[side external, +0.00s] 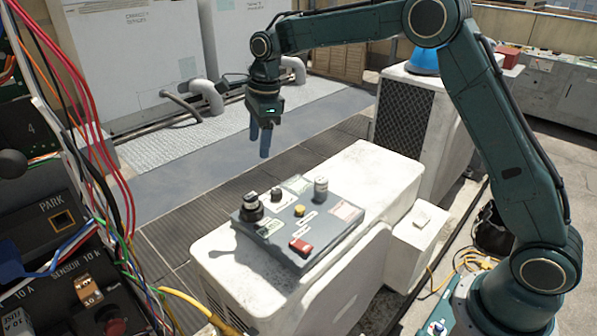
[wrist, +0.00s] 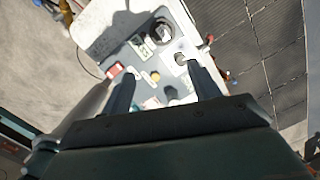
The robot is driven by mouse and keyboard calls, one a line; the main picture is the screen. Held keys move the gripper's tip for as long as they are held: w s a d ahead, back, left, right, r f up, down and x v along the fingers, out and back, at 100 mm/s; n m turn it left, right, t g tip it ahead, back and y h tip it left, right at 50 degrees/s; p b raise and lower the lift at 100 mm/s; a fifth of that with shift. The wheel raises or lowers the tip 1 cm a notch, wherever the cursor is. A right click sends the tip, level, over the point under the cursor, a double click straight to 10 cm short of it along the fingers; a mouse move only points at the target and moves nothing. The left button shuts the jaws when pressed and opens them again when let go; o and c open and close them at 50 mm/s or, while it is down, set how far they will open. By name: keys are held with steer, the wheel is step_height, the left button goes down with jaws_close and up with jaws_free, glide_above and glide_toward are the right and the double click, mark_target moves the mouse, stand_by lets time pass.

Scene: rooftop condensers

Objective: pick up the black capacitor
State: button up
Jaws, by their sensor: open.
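The black capacitor (side external: 250,208) is a short black cylinder with a pale band. It stands upright at the left end of a grey panel (side external: 343,232). In the wrist view the black capacitor (wrist: 162,31) is near the top, seen from above, beyond my fingertips. My gripper (side external: 259,144) is open and empty, hanging with its fingers down, well above the panel's level and apart from the capacitor. In the wrist view my gripper (wrist: 160,70) has its two fingers spread on either side of the panel's middle. Nothing is between them at close range.
The panel lies on a white condenser unit (side external: 375,180). Wires (side external: 100,150) and equipment fill the left foreground.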

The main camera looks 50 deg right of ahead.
mark_target(250, 195)
steer(key=f, duration=0.1)
steer(key=w+f+m, duration=0.2)
steer(key=shift+w+a+f, duration=0.2)
steer(key=shift+a+f, duration=0.1)
steer(key=shift+f, duration=0.15)
steer(key=shift+w+a+f, duration=0.1)
steer(key=shift+a+f, duration=0.05)
steer(key=shift+f, duration=1.25)
steer(key=shift+w+a+f, duration=0.1)
steer(key=shift+f, duration=1.25)
steer(key=shift+w+a+f, duration=0.1)
steer(key=shift+a+f, duration=0.05)
steer(key=shift+f, duration=1.25)
steer(key=shift+a+f, duration=0.2)
steer(key=shift+f, duration=1.1)
steer(key=shift+a+f, duration=0.2)
steer(key=shift+f, duration=1.05)
